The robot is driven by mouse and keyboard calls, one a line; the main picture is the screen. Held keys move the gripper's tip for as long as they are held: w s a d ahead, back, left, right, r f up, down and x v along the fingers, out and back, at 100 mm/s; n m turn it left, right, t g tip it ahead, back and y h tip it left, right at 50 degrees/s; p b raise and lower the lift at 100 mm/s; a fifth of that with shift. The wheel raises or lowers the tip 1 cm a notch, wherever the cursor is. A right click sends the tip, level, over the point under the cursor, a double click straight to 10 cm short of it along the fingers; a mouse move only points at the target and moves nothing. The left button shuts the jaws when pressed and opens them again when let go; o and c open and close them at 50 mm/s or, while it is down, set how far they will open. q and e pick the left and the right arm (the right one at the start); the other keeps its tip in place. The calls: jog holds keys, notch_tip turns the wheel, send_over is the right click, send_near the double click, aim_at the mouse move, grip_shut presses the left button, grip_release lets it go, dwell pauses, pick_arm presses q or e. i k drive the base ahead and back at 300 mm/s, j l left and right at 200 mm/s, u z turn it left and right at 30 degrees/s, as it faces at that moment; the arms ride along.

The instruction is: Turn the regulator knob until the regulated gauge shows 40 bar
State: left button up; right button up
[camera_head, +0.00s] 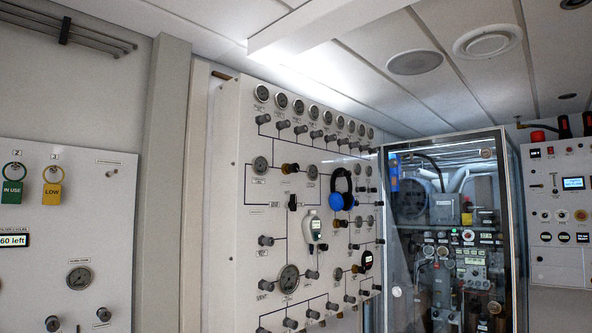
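The white fill panel (230,140) stands in the middle, seen at an angle, with gauges and knobs joined by dark lines. A black and brass-coloured knob (290,168) sits between a gauge on its left (260,166) and a smaller gauge on its right (312,172). This knob may be the regulator, but the labels are too small to read. A larger gauge (288,279) sits lower down. Needle positions and any 40 bar mark are not legible. Neither of my grippers is in view.
Blue and black headphones (342,196) and a pale handheld device (315,228) hang on the panel's front. A left panel carries a green IN USE tag (12,191) and a yellow LOW tag (52,193). A glass-fronted cabinet (447,245) stands right.

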aim_at(294, 168)
jog(key=i+l, duration=0.15)
jog(key=i, duration=0.45)
jog(key=i+l, duration=0.2)
jog(key=i, duration=0.35)
